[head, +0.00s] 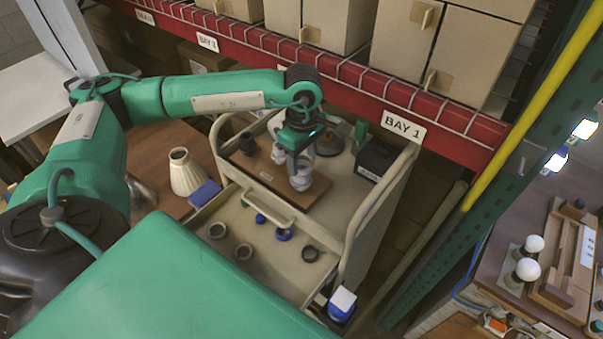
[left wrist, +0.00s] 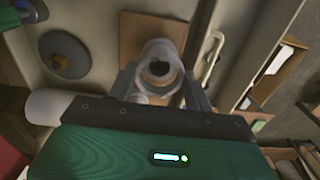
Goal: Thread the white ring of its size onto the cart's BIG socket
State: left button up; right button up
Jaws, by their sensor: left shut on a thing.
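The cart (head: 352,185) stands under the shelf, with a brown board (head: 262,172) on its top. My left gripper (head: 297,163) points down over the board and is shut on a white ring. In the left wrist view the white ring (left wrist: 161,62) sits between the fingers, with a dark round opening facing the camera. In the head view white round parts (head: 301,182) show at and below the fingertips. I cannot tell which is ring and which is socket, or whether they touch. My right gripper is out of view.
A black box (head: 374,159) and a grey disc (head: 329,143) stand on the cart top. The red shelf beam (head: 330,75) runs close behind my arm.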

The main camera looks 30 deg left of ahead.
pick_arm(q)
jog(key=shift+f, duration=0.15)
jog(key=shift+f+b, duration=1.25)
jog(key=shift+b, duration=0.1)
jog(key=shift+f+b, duration=0.55)
jog(key=shift+b, duration=0.35)
dwell(1.0)
jog(key=o, duration=0.4)
jog(key=shift+c, duration=0.2)
jog(key=c, duration=0.5)
jog(key=shift+s+f+b, duration=0.2)
jog(key=shift+f+b, duration=0.15)
jog(key=shift+b, duration=0.15)
